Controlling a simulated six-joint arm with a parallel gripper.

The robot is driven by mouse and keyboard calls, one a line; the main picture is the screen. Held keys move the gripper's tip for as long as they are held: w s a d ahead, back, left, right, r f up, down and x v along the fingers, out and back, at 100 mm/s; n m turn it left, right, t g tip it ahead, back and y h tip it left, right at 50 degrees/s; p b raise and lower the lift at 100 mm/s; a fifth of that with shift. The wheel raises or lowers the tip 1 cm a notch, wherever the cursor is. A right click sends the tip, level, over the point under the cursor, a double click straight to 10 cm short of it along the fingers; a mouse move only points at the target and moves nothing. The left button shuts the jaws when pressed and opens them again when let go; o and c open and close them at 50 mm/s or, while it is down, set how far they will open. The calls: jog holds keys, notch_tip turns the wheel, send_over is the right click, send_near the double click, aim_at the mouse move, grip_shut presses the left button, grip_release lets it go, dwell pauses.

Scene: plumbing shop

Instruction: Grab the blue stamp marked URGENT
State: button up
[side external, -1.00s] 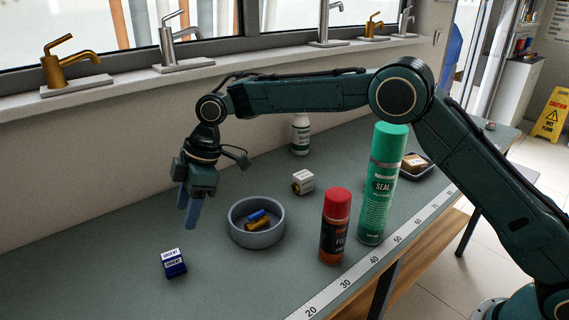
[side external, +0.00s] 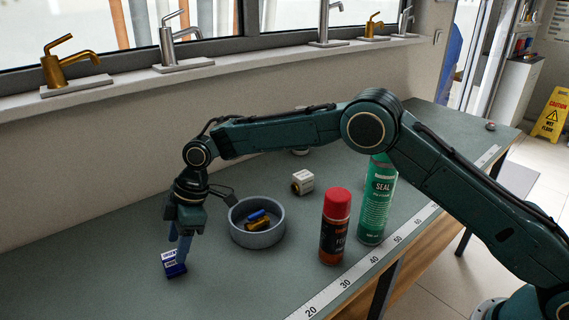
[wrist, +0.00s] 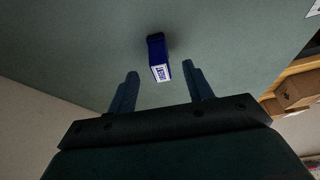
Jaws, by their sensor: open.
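The blue stamp (side external: 174,268) with a white label lies on the grey-green bench at the front left in the side view. In the wrist view the stamp (wrist: 157,55) is dark blue, and its white label with blue lettering faces my gripper; the lettering is too small to read surely there. My gripper (wrist: 157,80) is open, its two blue fingers spread to either side of the stamp's label end, with the stamp mostly beyond the tips. In the side view my gripper (side external: 179,258) points down at the stamp and partly hides it. I cannot tell whether they touch.
A grey round bowl (side external: 257,242) with a blue and a brass-coloured piece stands right of my gripper. The bench left of the stamp is clear.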

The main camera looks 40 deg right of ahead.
aim_at(175, 252)
jog(key=shift+a+f, duration=0.15)
jog(key=shift+f, duration=0.2)
jog(key=shift+x, duration=2.65)
jog(key=c, duration=1.1)
jog(key=shift+r, duration=0.1)
jog(key=shift+r, duration=5)
